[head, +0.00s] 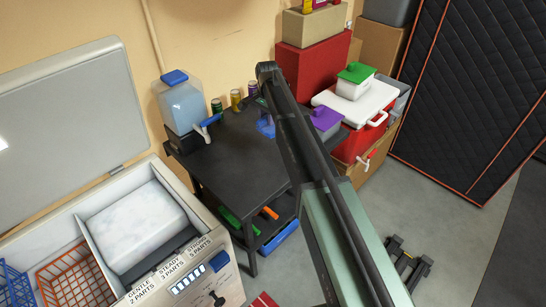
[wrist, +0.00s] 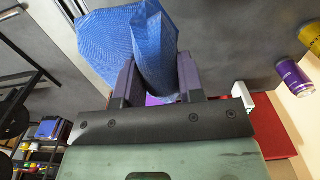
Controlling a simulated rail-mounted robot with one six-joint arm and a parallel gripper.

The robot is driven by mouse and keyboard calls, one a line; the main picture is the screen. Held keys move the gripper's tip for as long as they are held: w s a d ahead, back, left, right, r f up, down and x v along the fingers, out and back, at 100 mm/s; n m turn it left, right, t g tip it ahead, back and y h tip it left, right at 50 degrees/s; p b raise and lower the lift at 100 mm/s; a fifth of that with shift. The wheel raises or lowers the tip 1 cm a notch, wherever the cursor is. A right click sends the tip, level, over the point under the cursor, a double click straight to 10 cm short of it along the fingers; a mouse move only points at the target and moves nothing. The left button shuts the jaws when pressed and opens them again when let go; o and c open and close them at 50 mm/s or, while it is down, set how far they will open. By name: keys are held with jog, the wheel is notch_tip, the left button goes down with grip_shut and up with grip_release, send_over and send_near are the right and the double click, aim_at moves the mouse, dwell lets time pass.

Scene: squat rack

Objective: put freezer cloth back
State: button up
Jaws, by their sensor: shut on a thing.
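A blue textured cloth (wrist: 105,42) is pinched and folded between the fingers of my gripper (wrist: 156,72) in the wrist view. Its loose part spreads to the left of the fingers. In the head view a small bit of blue (head: 266,126), seemingly the cloth, shows over the black table (head: 238,156) beside my arm. My arm hides the rest of it and the gripper there. I cannot tell whether the cloth touches the table. The chest freezer (head: 222,285) at the lower left has its lid (head: 65,115) raised, and a pale block (head: 135,222) lies inside.
A water jug (head: 183,105) with a blue cap and several cans (head: 236,99) stand at the table's back. A purple-lidded tub (head: 325,120) is right of my arm. A red cooler (head: 372,138) carries a green-lidded tub (head: 354,82). An orange basket (head: 72,278) sits in the freezer.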

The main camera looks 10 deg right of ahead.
aim_at(269, 156)
notch_tip(269, 156, down, 17)
jog(key=b, duration=1.4)
jog(key=shift+d+f+b, duration=0.1)
jog(key=shift+f+b, duration=0.05)
jog(key=shift+b, duration=0.25)
jog(key=shift+r+p, duration=0.3)
jog(key=shift+f, duration=0.25)
jog(key=o, duration=0.8)
jog(key=shift+r, duration=0.1)
notch_tip(269, 156, up, 13)
jog(key=p, duration=1.2)
jog(key=shift+f, duration=0.2)
jog(key=shift+s+f, duration=0.1)
jog(key=shift+s, duration=0.05)
jog(key=s+n, duration=0.3)
jog(key=s, duration=0.8)
jog(key=s+d+n, duration=0.1)
jog(key=s+n, duration=0.3)
jog(key=s, duration=0.7)
jog(key=s+n, duration=0.4)
jog(key=s, duration=0.7)
jog(key=shift+d, duration=0.3)
